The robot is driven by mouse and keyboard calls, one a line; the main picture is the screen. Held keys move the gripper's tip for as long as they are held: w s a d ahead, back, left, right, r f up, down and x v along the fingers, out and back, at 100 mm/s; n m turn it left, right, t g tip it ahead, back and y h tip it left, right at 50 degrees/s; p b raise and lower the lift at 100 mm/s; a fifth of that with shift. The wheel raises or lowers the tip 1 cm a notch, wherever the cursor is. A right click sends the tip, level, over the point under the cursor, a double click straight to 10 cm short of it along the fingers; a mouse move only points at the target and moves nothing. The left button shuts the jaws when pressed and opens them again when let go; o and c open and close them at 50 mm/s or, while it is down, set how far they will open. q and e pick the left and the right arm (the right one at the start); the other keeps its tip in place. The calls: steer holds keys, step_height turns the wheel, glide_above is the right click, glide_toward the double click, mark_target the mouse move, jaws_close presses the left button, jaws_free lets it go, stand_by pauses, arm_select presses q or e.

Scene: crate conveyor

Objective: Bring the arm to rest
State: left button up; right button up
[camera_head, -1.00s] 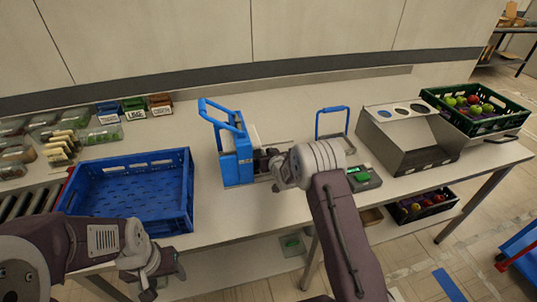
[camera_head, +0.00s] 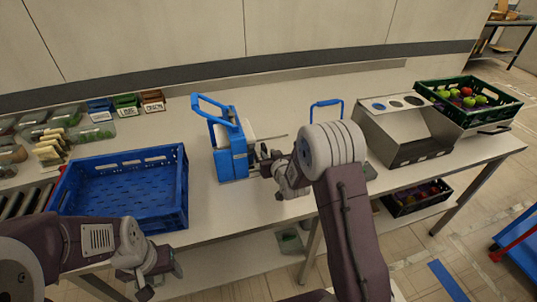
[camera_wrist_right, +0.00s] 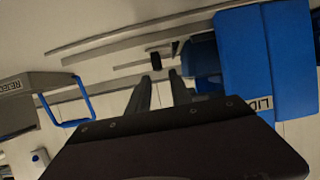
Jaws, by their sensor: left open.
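My right gripper (camera_head: 262,158) is at the right side of a blue lidding press (camera_head: 230,150) with a raised handle. In the right wrist view its two fingers (camera_wrist_right: 162,85) stand apart with nothing between them. The blue press (camera_wrist_right: 270,60) fills the right of that view, close to the fingers. My left gripper (camera_head: 160,282) is open and empty, low in the head view, in front of the table edge and below the blue crate (camera_head: 183,195).
The blue crate is empty. Small coloured bins (camera_head: 127,105) stand behind it. A grey chute box (camera_head: 390,130) and a green crate of fruit (camera_head: 510,105) are at the right. A blue handle (camera_head: 326,104) rises behind my right arm. A dark fruit crate (camera_head: 405,205) sits below.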

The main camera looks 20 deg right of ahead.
steer(key=s+f+g, duration=0.1)
steer(key=s+g, duration=0.1)
steer(key=s, duration=0.3)
steer(key=s+f+g, duration=0.1)
steer(key=s+g, duration=0.2)
steer(key=s, duration=0.3)
steer(key=s+g, duration=0.2)
steer(key=s, duration=0.4)
steer(key=shift+s+d+f+g, duration=0.1)
steer(key=shift+s+f+g, duration=0.1)
steer(key=shift+f+g, duration=0.15)
steer(key=s+g, duration=0.4)
steer(key=s, duration=1)
steer(key=shift+s+m+g, duration=0.3)
steer(key=shift+s+g, duration=0.05)
